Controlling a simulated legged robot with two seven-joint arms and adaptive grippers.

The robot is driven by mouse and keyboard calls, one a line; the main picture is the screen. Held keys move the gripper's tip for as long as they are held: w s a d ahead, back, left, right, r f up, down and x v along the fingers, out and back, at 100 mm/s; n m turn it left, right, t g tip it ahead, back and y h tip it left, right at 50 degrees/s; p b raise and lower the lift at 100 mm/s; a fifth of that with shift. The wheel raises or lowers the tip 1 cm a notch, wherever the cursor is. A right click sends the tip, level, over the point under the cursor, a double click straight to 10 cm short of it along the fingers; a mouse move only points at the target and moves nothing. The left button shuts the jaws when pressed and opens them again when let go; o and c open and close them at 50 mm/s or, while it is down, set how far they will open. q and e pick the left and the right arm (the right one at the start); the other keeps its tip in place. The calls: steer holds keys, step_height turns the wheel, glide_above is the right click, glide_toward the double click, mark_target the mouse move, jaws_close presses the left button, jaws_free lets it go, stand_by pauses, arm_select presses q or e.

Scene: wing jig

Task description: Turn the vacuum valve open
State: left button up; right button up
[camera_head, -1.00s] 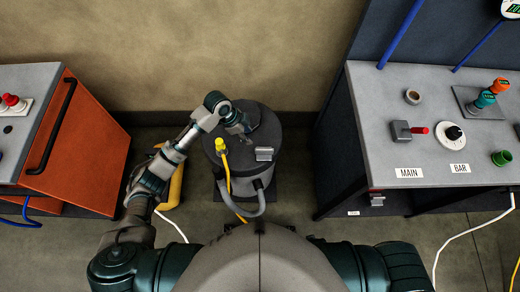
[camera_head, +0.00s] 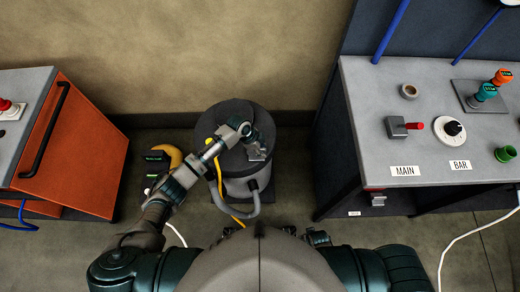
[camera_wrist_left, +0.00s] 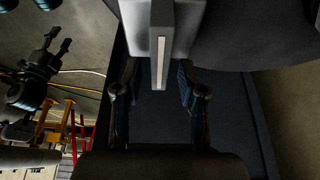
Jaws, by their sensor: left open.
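A round dark vacuum canister (camera_head: 230,118) stands on the floor by the back wall. A grey block-like part (camera_head: 256,153), perhaps the valve handle, sits at its front right. My left gripper (camera_head: 251,142) is over the canister's lid at that part, partly hidden by its own wrist. In the left wrist view my left gripper (camera_wrist_left: 159,80) is open, its fingers on either side of a grey block with a pale strip (camera_wrist_left: 162,45). I cannot tell whether they touch it. A dark two-pronged shape (camera_wrist_left: 45,70) at the left may be my right gripper; its jaws are unclear.
A grey hose (camera_head: 240,213) and a yellow hose (camera_head: 222,185) run at the canister's front. An orange cabinet (camera_head: 85,150) stands at left. A grey bench (camera_head: 370,110) with a red-handled valve (camera_head: 405,127) labelled MAIN and a white dial (camera_head: 450,130) labelled BAR stands at right.

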arm_select(q)
steer(key=shift+d+f, duration=0.15)
steer(key=shift+f, duration=0.2)
steer(key=shift+h, duration=0.3)
steer(key=a, duration=0.4)
steer(key=shift+a, duration=0.35)
steer(key=c, duration=0.6)
steer(key=shift+d, duration=0.15)
jaws_close()
steer(key=d, duration=0.3)
steer(key=shift+d+r, duration=0.1)
steer(key=shift+d, duration=0.25)
steer(key=shift+w+a, duration=0.15)
steer(key=shift+a, duration=0.9)
arm_select(e)
steer(key=shift+w+a+r, duration=0.1)
steer(key=shift+a+r, duration=0.1)
steer(key=shift+a, duration=0.35)
steer(key=shift+w+a+r, duration=0.1)
steer(key=shift+a+r, duration=0.05)
steer(key=shift+a, duration=0.4)
arm_select(q)
steer(key=shift+d, duration=0.1)
arm_select(e)
steer(key=shift+s+d, duration=0.1)
